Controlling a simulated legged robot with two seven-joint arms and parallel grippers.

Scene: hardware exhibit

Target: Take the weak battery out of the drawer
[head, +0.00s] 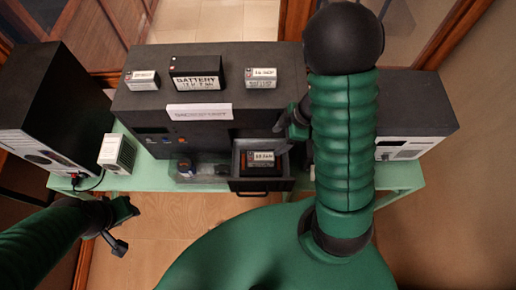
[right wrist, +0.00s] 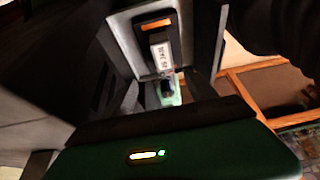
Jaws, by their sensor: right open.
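The drawer (head: 262,186) is pulled out from the front of the dark cabinet. A dark battery (head: 261,168) with a pale label lies inside it. In the right wrist view the drawer (right wrist: 121,42) shows grey walls around the battery (right wrist: 160,50), with its white label and an orange strip visible. My right gripper (head: 281,134) is open and empty, just above the drawer's back right part and apart from the battery. My left gripper (head: 118,228) is open and empty, low at the left, in front of the table and away from the drawer.
Three batteries, left (head: 142,80), middle (head: 196,72) and right (head: 261,78), stand on the cabinet top (head: 225,55) behind a paper sign (head: 200,111). A clear box (head: 200,173) is left of the drawer. A computer tower (head: 55,105) and a white box (head: 117,153) stand left.

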